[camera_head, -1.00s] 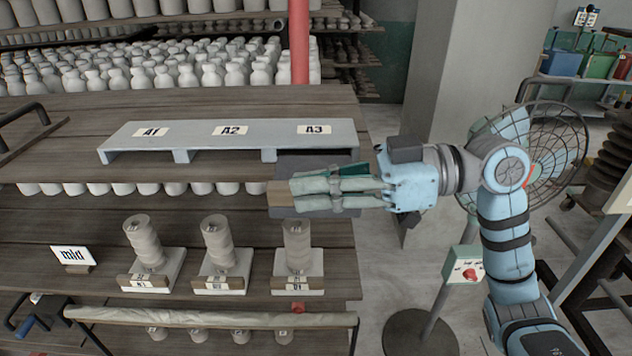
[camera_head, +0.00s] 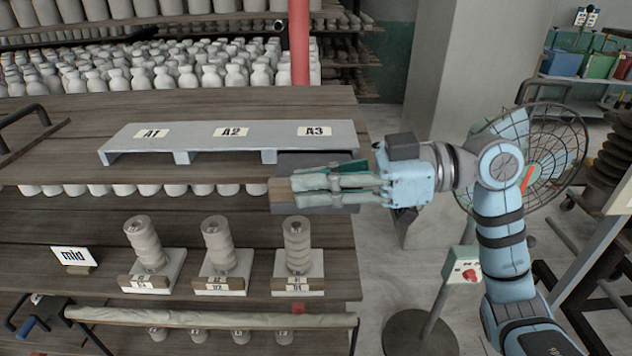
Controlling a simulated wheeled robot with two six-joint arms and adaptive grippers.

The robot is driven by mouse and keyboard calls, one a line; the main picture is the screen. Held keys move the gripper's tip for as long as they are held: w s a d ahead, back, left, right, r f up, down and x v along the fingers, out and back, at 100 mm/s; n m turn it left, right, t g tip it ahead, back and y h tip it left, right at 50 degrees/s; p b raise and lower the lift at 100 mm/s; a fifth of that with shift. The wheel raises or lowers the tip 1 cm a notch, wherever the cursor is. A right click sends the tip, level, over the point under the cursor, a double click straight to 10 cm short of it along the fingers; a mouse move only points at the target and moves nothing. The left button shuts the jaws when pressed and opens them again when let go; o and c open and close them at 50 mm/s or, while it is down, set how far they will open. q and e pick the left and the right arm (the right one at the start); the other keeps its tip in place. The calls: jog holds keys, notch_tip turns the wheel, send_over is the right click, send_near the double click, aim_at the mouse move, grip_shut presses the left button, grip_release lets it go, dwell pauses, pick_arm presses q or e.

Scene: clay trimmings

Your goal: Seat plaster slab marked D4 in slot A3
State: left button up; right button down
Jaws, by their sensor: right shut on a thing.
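My right gripper (camera_head: 335,181) is shut on a dark grey slab (camera_head: 318,158) with a brown strip (camera_head: 281,191) at its left end. The fingers cover its middle, and I cannot read any mark on it. The slab is just in front of and below the slot marked A3 (camera_head: 315,131), at the right end of the light grey rack (camera_head: 190,146). Whether it touches the rack or goes under its top I cannot tell. The slot's opening is mostly hidden behind the slab. My left gripper is not in view.
Three pale slabs with ribbed clay stacks (camera_head: 299,247) stand on the shelf below, beside a "mid" sign (camera_head: 74,258). A red post (camera_head: 299,45) and rows of white bottles (camera_head: 180,70) are behind. A fan (camera_head: 555,150) stands at the right. The plank before A1 is bare.

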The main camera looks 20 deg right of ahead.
jog(key=shift+w+d+p, duration=0.2)
jog(key=shift+w+d, duration=0.1)
jog(key=shift+w, duration=0.95)
jog(key=shift+w+d+p, duration=0.25)
jog(key=shift+w+d, duration=0.1)
jog(key=shift+w, duration=0.85)
jog(key=shift+w+d+p, duration=0.2)
jog(key=shift+w+d, duration=0.1)
jog(key=shift+w, duration=0.95)
jog(key=shift+s, duration=0.1)
jog(key=shift+s+a+b, duration=0.15)
jog(key=shift+s+a, duration=0.2)
jog(key=shift+s, duration=0.95)
jog(key=shift+s+a+b, duration=0.15)
jog(key=shift+s+a, duration=0.2)
jog(key=shift+s, duration=0.95)
jog(key=shift+s+a+b, duration=0.15)
jog(key=shift+s+a, duration=0.2)
jog(key=shift+s, duration=0.95)
jog(key=shift+w+d, duration=0.1)
jog(key=shift+w, duration=0.25)
jog(key=shift+w+d+p, duration=0.1)
jog(key=shift+w+p, duration=0.2)
jog(key=shift+w+d, duration=0.15)
jog(key=shift+w, duration=0.5)
jog(key=shift+w+d, duration=0.15)
jog(key=shift+w, duration=0.5)
